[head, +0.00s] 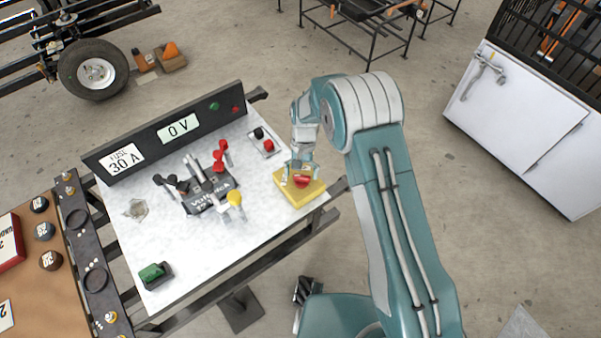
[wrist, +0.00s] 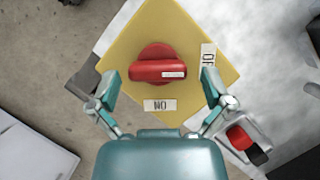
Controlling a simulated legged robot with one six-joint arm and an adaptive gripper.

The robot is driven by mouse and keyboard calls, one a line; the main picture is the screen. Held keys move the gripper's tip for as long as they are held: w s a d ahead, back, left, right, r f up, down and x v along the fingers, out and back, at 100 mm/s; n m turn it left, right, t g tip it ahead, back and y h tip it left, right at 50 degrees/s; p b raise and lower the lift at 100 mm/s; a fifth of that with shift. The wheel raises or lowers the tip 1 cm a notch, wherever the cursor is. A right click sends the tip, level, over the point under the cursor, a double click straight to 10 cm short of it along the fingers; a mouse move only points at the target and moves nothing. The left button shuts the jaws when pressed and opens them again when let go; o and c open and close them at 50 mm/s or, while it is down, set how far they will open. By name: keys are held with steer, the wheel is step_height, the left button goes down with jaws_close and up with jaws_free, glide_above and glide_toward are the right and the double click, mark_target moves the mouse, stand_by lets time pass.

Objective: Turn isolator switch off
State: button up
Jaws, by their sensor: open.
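The isolator switch is a yellow square plate (head: 311,201) with a red rotary knob (head: 302,181), at the right edge of the white bench top. In the wrist view the red knob (wrist: 158,66) has its handle lying across the picture, with a white label at its right end. An "ON" label (wrist: 160,105) sits below the knob and a partly covered "OF…" label (wrist: 208,56) to its right. My gripper (wrist: 159,82) is open, with one finger on each side of the knob, apart from it. In the head view my gripper (head: 300,172) is above the plate and partly hides it.
A meter panel reading "0 V" (head: 180,129) runs along the back edge. A green switch (head: 154,273) is at front left.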

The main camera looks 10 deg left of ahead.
steer(key=v, duration=1.2)
steer(key=shift+w, duration=0.1)
steer(key=s+d+r+t+y, duration=0.1)
steer(key=s+d+r+t, duration=0.15)
steer(key=d+r, duration=0.7)
steer(key=s+d+r+t, duration=0.2)
steer(key=s+d+r, duration=0.2)
steer(key=d+r, duration=0.55)
steer(key=s+d+r+t, duration=0.2)
steer(key=s+d+r, duration=0.1)
steer(key=s, duration=0.6)
steer(key=s+d+r+m+t, duration=0.1)
steer(key=s+d+r+t, duration=0.2)
steer(key=s+d, duration=0.3)
steer(key=s, duration=0.3)
steer(key=shift+s+h, duration=0.25)
steer(key=shift+h, duration=0.05)
steer(key=shift+t, duration=0.25)
steer(key=shift+c, duration=0.3)
